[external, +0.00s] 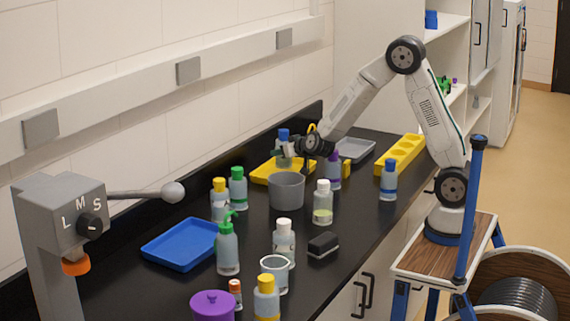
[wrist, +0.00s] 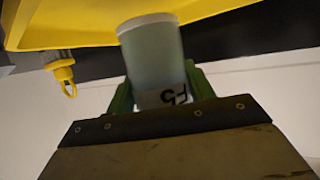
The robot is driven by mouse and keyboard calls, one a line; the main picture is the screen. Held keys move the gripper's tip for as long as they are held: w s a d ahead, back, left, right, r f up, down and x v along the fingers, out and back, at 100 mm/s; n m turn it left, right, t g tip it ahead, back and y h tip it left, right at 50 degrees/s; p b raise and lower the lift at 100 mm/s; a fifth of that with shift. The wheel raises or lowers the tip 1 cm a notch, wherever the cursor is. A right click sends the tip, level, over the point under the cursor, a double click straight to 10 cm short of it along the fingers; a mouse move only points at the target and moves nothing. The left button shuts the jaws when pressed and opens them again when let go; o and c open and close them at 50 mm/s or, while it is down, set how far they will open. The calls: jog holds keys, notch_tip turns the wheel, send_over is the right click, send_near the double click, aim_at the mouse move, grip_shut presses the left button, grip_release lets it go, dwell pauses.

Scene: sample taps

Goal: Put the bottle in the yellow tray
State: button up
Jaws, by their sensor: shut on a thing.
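My gripper (external: 288,150) is shut on a bottle (external: 283,136) with a blue cap, over the yellow tray (external: 258,178) at the back of the black bench. In the wrist view the green fingers of my gripper (wrist: 160,92) sit either side of the pale bottle (wrist: 152,55), whose label shows upside-down characters. The yellow tray (wrist: 80,25) fills the top of that view. Whether the bottle's base touches the tray is hidden in the external view by the arm and a grey beaker.
A grey beaker (external: 286,190) stands in front of the yellow tray. A grey tray (external: 356,150) and a yellow rack (external: 400,152) lie to its right. Several other bottles and a blue tray (external: 180,244) occupy the nearer bench. A wall runs behind.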

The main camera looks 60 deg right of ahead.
jog(key=shift+f, duration=1.4)
jog(key=shift+f, duration=0.1)
jog(key=o, duration=1.1)
jog(key=shift+o, duration=0.2)
